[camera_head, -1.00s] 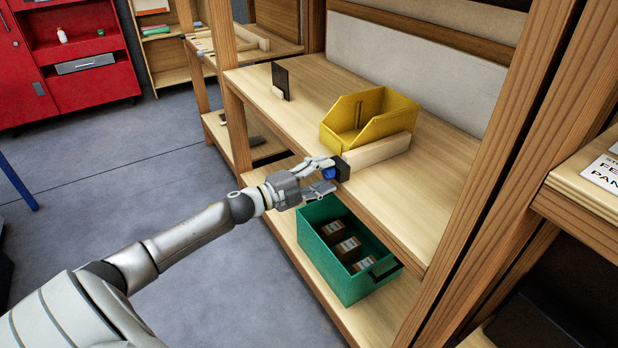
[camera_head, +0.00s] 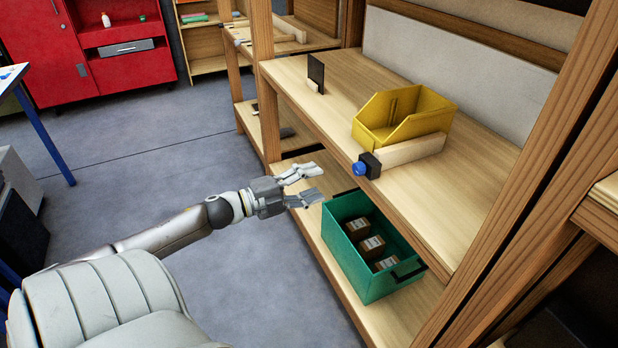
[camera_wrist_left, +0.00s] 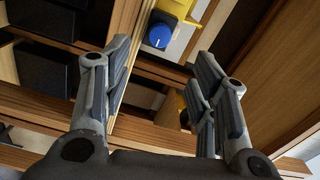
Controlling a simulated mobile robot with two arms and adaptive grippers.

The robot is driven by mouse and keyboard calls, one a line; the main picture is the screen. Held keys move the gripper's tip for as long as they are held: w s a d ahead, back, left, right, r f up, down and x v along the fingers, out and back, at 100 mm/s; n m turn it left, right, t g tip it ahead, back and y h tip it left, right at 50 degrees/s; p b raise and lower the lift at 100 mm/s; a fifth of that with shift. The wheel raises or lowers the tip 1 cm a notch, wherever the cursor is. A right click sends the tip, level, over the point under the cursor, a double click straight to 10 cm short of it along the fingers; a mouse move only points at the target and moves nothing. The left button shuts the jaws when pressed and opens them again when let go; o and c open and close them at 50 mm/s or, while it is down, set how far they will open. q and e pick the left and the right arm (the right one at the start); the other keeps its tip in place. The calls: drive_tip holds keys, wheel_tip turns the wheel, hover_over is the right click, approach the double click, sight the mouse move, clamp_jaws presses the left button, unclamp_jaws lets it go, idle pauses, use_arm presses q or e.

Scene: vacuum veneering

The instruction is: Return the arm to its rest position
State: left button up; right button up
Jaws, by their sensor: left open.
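My left gripper (camera_head: 312,184) is open and empty. In the head view it hangs in front of the wooden shelf unit, left of a blue knob (camera_head: 360,168) on a small black box (camera_head: 372,164) and clear of it. In the left wrist view the gripper (camera_wrist_left: 165,85) shows both fingers spread wide, with the blue knob (camera_wrist_left: 157,37) beyond them and nothing between them. My left arm reaches in from the lower left. My right gripper is not in view.
A yellow bin (camera_head: 400,118) stands on the upper shelf (camera_head: 440,190) behind a wooden block (camera_head: 412,150). A green crate (camera_head: 365,275) with several brown boxes is on the lower shelf. A blue-legged table (camera_head: 45,130) is at left. Grey floor (camera_head: 140,190) between is free.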

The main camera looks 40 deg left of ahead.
use_arm(q)
drive_tip(key=shift+s+a+f, duration=0.1)
idle(0.6)
drive_tip(key=s+a+f+n+g+y, duration=0.1)
drive_tip(key=s+a+f+n+y, duration=0.15)
drive_tip(key=f, duration=0.45)
drive_tip(key=s+a+f+n+y, duration=0.1)
drive_tip(key=a+f+n+y, duration=0.15)
drive_tip(key=f, duration=0.45)
drive_tip(key=s+a+f+n+g+y, duration=0.1)
drive_tip(key=a+f+n+y, duration=0.1)
drive_tip(key=f+n, duration=0.35)
drive_tip(key=s+d+f+n+g+y, duration=0.1)
drive_tip(key=s+f+g, duration=0.1)
drive_tip(key=s+f, duration=0.5)
drive_tip(key=s+d+f+n+g+y, duration=0.1)
drive_tip(key=s+d+f+n+g, duration=0.15)
drive_tip(key=f, duration=0.85)
drive_tip(key=s+d+f+n+g+h, duration=0.1)
drive_tip(key=s+d+f+g, duration=0.3)
drive_tip(key=s+d+f, duration=0.6)
drive_tip(key=s+d+f+n+g+h, duration=0.1)
drive_tip(key=s+d+f+n+g, duration=0.2)
drive_tip(key=s+d+f, duration=0.7)
drive_tip(key=s+d+g, duration=0.2)
drive_tip(key=s, duration=0.6)
drive_tip(key=shift+f, duration=0.4)
drive_tip(key=shift+d, duration=0.15)
